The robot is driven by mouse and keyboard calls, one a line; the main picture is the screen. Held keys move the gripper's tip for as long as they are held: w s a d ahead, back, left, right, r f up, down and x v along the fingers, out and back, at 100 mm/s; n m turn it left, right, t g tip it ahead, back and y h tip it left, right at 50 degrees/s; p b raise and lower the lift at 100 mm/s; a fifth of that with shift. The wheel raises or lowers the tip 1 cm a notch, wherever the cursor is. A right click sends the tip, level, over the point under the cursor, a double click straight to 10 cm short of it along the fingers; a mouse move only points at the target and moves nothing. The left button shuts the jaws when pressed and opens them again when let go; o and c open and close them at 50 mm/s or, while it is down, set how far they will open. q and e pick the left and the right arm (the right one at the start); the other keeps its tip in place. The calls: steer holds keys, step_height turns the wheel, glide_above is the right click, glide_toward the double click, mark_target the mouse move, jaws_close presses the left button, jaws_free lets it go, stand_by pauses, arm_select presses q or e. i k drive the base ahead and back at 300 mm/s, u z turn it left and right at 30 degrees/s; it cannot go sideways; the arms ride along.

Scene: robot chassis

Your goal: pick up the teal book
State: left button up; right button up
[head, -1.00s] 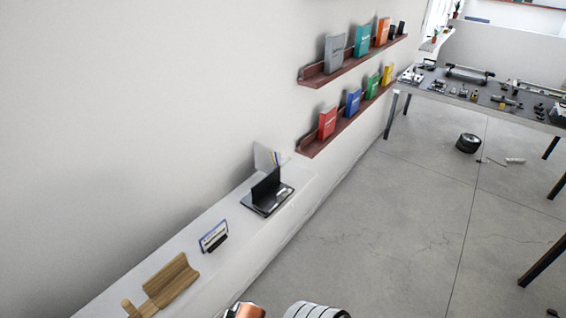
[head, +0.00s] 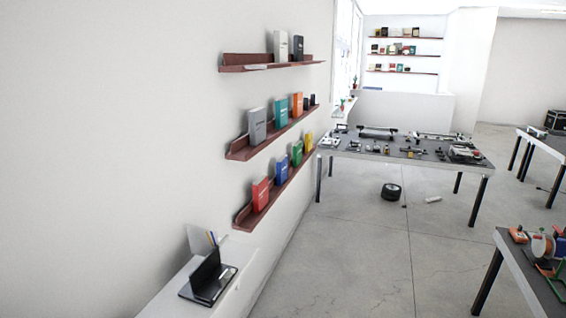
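The teal book (head: 281,113) stands upright on the middle wall shelf (head: 243,151), between a grey book (head: 257,126) on its left and an orange book (head: 297,105) on its right. Its front cover faces outward. The shelf is dark red and fixed to the white wall. Neither of my grippers is in the head view now.
A lower shelf (head: 244,219) holds red, blue, green and yellow books. An upper shelf (head: 240,65) holds white and black books. Below is a white ledge with a laptop (head: 209,279). A table (head: 335,153) with parts stands beyond; the floor (head: 350,240) is mostly open.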

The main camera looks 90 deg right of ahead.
mark_target(281, 105)
steer(key=i, duration=0.4)
steer(key=z, duration=0.7)
